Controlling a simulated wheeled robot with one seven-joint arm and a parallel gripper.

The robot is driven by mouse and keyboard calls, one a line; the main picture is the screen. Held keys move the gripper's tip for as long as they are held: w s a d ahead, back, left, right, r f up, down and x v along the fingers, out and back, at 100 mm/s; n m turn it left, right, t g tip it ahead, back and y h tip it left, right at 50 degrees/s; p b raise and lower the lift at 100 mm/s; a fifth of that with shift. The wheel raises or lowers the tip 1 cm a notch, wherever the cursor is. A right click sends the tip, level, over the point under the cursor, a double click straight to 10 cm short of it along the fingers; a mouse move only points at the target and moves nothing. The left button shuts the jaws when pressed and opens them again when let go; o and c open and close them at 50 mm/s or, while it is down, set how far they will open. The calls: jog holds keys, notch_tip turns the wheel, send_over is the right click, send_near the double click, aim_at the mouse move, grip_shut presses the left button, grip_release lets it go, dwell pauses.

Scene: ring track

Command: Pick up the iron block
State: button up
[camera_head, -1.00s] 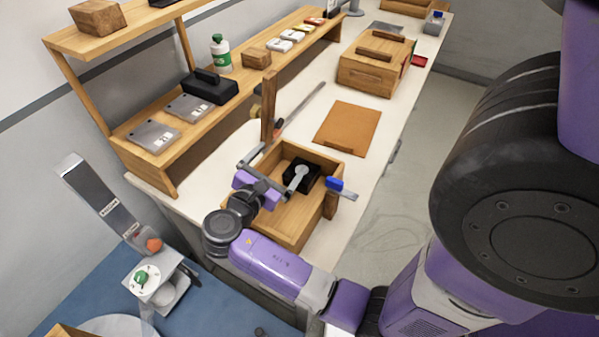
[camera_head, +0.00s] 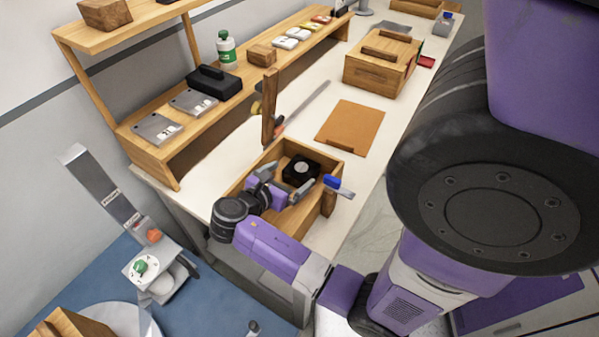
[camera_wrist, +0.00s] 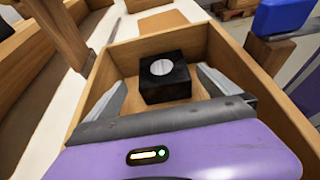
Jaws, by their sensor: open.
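The iron block looks to be the black block (camera_head: 300,168) with a round silver disc on top. It lies inside an open wooden box (camera_head: 335,158) on the white bench. It also shows in the wrist view (camera_wrist: 164,80), with the box's wall (camera_wrist: 265,85) around it. My gripper (camera_head: 284,187) is open and low over the box. In the wrist view its two fingers (camera_wrist: 168,90) stand apart, one on each side of the block's near part. I see a gap on both sides and no contact.
A wooden post (camera_head: 269,108) rises at the box's far left corner. A blue-handled tool (camera_head: 333,182) sits at its right wall. A brown board (camera_head: 350,127) lies beyond, with a wooden case (camera_head: 372,75) farther back. A shelf (camera_head: 165,150) with grey boxes stands left.

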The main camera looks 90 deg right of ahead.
aim_at(301, 167)
jog(key=x, duration=0.5)
jog(key=shift+s+r+p, duration=0.1)
jog(key=shift+s+p, duration=0.2)
jog(key=shift+p, duration=0.1)
jog(key=c, duration=1.8)
jog(key=shift+d+r, duration=0.1)
jog(key=shift+r, duration=0.05)
jog(key=c, duration=0.3)
jog(key=shift+w+r, duration=0.1)
jog(key=shift+r, duration=0.05)
